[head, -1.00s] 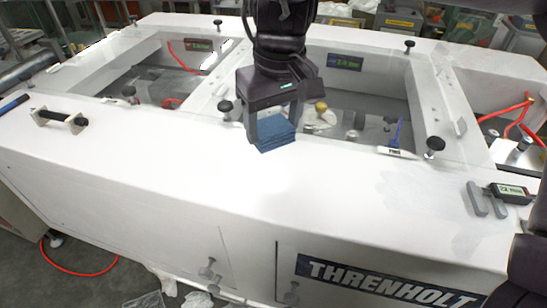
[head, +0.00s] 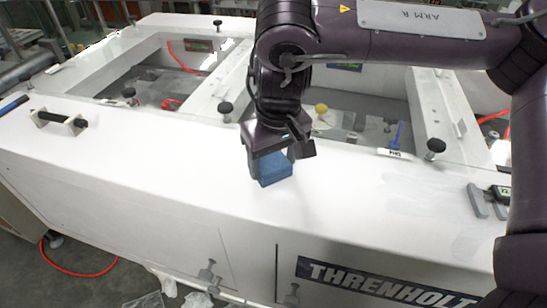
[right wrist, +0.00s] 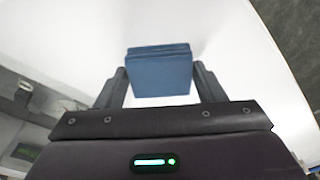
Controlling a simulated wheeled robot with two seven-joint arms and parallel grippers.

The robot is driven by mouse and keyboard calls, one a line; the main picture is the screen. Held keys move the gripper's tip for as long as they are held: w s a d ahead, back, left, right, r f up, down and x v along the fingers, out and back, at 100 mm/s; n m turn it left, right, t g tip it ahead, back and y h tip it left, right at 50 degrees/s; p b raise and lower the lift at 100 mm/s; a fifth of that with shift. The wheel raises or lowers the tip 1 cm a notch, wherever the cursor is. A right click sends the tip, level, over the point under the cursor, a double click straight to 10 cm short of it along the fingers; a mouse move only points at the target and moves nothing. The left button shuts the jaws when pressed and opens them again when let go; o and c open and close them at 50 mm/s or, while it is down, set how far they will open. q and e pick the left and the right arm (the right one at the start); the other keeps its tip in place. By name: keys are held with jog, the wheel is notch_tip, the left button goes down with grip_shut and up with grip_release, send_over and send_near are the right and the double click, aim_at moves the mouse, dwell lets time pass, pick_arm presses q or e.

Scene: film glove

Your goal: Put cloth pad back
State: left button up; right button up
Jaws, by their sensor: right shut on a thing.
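The cloth pad (head: 275,170) is a blue, folded, layered block. My right gripper (head: 272,172) points down over the front ledge of the white frame and is shut on the pad. In the right wrist view the pad (right wrist: 160,72) sits between the two fingers, with its layered edge at the far side. Whether the pad touches the white surface or hangs just above it I cannot tell. My left gripper is not in view.
The white frame's front ledge (head: 150,150) is broad and mostly bare. A black-handled fixture (head: 60,120) stands at left, black knobs (head: 436,146) along the inner edge, and a caliper (head: 478,200) lies at right. Recessed bays lie behind the ledge.

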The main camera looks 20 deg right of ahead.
aim_at(277, 169)
jog(key=o, duration=1)
jog(key=shift+w, duration=0.1)
jog(key=shift+r, duration=0.15)
jog(key=r, duration=0.4)
jog(key=s+r, duration=0.1)
jog(key=r, duration=0.6)
jog(key=shift+s+d+r, duration=0.15)
jog(key=shift+s+r, duration=0.15)
jog(key=shift+r, duration=0.1)
jog(key=shift+f, duration=0.1)
